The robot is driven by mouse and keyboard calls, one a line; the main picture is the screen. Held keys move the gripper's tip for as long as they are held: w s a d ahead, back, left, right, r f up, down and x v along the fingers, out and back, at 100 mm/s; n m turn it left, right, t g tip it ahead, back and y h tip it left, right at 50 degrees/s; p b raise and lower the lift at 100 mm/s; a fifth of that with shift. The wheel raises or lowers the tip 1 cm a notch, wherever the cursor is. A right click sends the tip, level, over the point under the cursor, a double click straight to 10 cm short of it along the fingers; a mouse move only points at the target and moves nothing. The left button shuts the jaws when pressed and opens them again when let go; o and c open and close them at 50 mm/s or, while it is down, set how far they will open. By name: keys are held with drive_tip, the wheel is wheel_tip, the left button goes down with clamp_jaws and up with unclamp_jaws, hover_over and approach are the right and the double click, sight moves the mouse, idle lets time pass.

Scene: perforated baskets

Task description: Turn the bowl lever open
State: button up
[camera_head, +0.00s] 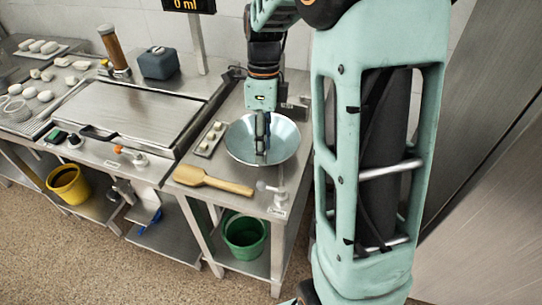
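A round metal bowl (239,147) is set in the right-hand steel counter. A pale lever (272,190) stands at the counter's front edge, below and right of the bowl in the picture, with a small label near it. My gripper (262,150) points down over the bowl, apart from the lever. Its dark fingers appear nearly in line from here, so I cannot tell whether they are open or shut. No object shows in them. The gripper hides part of the bowl's middle.
A wooden paddle (213,181) lies left of the lever. A small tray (209,139) sits left of the bowl. A green bucket (245,236) stands on the shelf below. Another lever, with orange (129,153), is on the left counter. A display (188,4) reads 0 ml.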

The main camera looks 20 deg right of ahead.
sight(262, 181)
drive_tip(key=f, duration=0.3)
drive_tip(key=s+f, duration=0.1)
drive_tip(key=f, duration=0.3)
drive_tip(key=s+a+f, duration=0.1)
drive_tip(key=f, duration=0.2)
drive_tip(key=shift+f, duration=0.3)
clamp_jaws()
